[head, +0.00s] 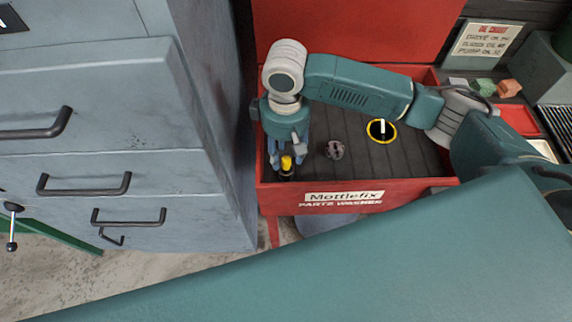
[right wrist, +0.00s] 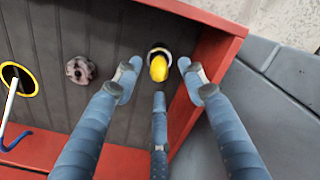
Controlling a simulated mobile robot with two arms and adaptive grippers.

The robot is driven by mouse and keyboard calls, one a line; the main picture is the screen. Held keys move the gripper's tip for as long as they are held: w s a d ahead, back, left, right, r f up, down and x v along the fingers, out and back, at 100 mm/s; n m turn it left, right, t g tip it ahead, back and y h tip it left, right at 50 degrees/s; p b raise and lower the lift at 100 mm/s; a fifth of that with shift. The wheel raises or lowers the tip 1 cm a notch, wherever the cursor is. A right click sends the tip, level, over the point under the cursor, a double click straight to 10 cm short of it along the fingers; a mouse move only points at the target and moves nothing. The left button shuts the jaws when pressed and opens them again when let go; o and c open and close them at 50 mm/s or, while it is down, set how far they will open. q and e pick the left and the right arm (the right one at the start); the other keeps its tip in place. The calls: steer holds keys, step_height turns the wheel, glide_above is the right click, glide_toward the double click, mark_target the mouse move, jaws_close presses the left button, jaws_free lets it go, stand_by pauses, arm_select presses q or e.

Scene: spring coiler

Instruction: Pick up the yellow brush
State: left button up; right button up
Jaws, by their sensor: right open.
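The yellow brush (head: 286,163) stands near the front left corner of the red parts washer's dark ribbed basin (head: 345,135). Its yellow top shows above a dark ring or base, and it appears upright. It also shows in the right wrist view (right wrist: 159,68), just beyond the fingertips. My right gripper (head: 286,156) points down over the brush with its fingers spread open. My left gripper is not in view.
A grey-brown knobbed part (head: 335,150) lies in the basin right of the brush. A yellow-rimmed hole (head: 381,131) with a white upright piece is farther right. The washer's red front wall (head: 345,200) is close to the brush. A grey drawer cabinet (head: 120,150) stands left.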

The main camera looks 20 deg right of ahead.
mark_target(286, 157)
step_height(286, 157, down, 5)
steer(key=shift+d+r+p, duration=0.1)
steer(key=shift+r+p, duration=0.1)
steer(key=shift+p, duration=0.25)
steer(key=shift+c, duration=0.2)
jaws_close()
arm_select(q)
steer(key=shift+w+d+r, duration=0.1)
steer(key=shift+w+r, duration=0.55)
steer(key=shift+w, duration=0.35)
arm_select(e)
steer(key=shift+r, duration=0.15)
